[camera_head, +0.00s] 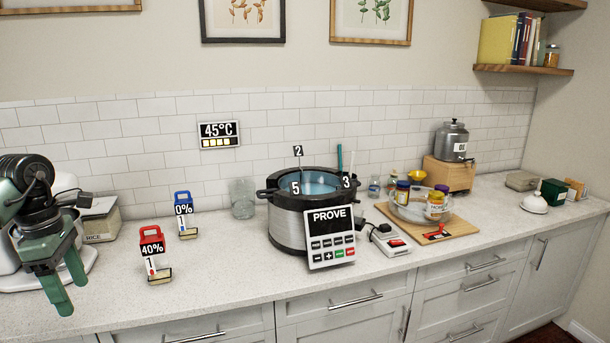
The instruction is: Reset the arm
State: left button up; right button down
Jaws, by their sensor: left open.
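My left arm comes in from the left edge, and its green left gripper (58,290) hangs above the left end of the counter (220,285). Its two fingers point down and stand a little apart, with nothing seen between them. It is to the left of the red 40% device (152,247) and apart from it. My right gripper is not in this view.
A large pot (287,230) with a PROVE panel (330,238) stands mid-counter. A blue 0% device (183,210) and a glass jar (242,198) stand left of it. A wooden board (462,224) with a bowl lies right. Counter front left is clear.

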pick_arm(q)
jog(key=w+d+f+n+t+h, duration=0.1)
jog(key=w+d+f+n+h, duration=0.4)
jog(key=d+f, duration=0.55)
jog(key=w+d+f+n+t+h, duration=0.2)
jog(key=w+d+f+h, duration=0.35)
jog(key=d, duration=0.85)
notch_tip(320, 180, down, 18)
jog(key=n+t, duration=0.8)
jog(key=n, duration=0.9)
jog(key=s+a+f+n+g+y, duration=0.1)
jog(key=s+a+f+n+y, duration=0.25)
jog(key=s+f+n, duration=0.55)
jog(key=s+a+f+n+y, duration=0.2)
jog(key=s+f+n+y, duration=0.3)
jog(key=s+f, duration=0.8)
jog(key=s+f+n+g+y, duration=0.1)
jog(key=s+f+n+g, duration=0.2)
jog(key=s, duration=0.8)
jog(key=s+d+f+n+g+y, duration=0.1)
jog(key=s+f+n+g, duration=0.2)
jog(key=s+f, duration=0.5)
jog(key=s+f+n+g, duration=0.3)
jog(key=s+f+n, duration=0.1)
jog(key=s, duration=1.1)
jog(key=shift+s+d+f+y, duration=0.2)
jog(key=shift+d+f+y, duration=0.2)
jog(key=shift+f, duration=0.25)
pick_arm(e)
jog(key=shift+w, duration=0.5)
